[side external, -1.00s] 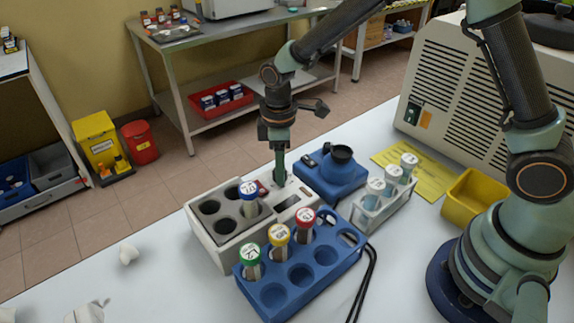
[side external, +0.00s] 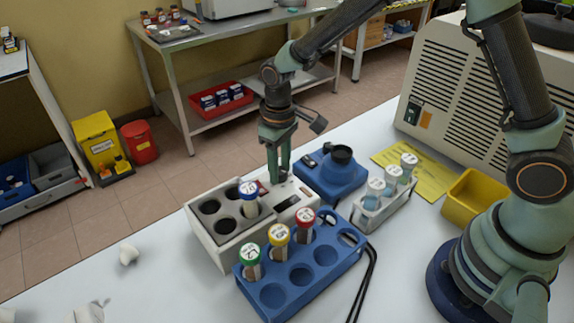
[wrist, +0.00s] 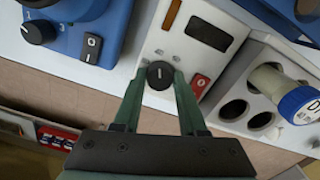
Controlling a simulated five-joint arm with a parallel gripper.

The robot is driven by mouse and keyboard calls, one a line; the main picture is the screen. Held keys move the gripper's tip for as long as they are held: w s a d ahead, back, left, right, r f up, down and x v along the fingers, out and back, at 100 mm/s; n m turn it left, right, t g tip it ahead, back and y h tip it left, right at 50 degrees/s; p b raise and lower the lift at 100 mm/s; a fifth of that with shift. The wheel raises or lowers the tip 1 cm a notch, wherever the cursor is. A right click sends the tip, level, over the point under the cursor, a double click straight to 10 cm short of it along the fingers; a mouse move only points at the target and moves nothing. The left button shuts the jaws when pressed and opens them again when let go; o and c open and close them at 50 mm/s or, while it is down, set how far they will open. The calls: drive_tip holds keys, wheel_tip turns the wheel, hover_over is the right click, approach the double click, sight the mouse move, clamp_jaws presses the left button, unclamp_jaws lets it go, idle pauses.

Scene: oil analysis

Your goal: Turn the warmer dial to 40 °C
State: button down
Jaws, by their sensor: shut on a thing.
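The warmer (side external: 222,240) is a white block with round wells on its left half and a control panel on its right half. Its black dial (wrist: 160,74) has a pale pointer line and sits on the panel. My gripper (wrist: 158,82) is shut on the dial, a finger on each side of it. In the side view my gripper (side external: 278,178) points straight down at the panel, and its fingers hide the dial. A dark display (wrist: 208,33) and a red rocker switch (wrist: 200,84) are beside the dial. No temperature marks are readable.
One blue-capped tube (side external: 249,200) stands in a warmer well. A blue rack (side external: 300,273) with green-, yellow- and red-capped tubes is in front. A blue device (side external: 330,177) with a black top and a white rack (side external: 385,208) of tubes stand close on the right.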

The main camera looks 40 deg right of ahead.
sight(280, 170)
idle(0.4)
drive_tip(key=shift+c, duration=2.3)
unclamp_jaws()
wheel_tip(280, 170, up, 12)
drive_tip(key=shift+r, duration=0.15)
drive_tip(key=s+d+r+m+t, duration=0.1)
drive_tip(key=s+d+r+t, duration=0.1)
drive_tip(key=s+d, duration=0.4)
drive_tip(key=s+d+r+m+t, duration=0.2)
drive_tip(key=s+d+r+t, duration=0.1)
drive_tip(key=s+d, duration=0.3)
drive_tip(key=shift+s+d+r+m+t, duration=0.3)
drive_tip(key=shift+s+d+r, duration=0.1)
drive_tip(key=shift+r, duration=0.35)
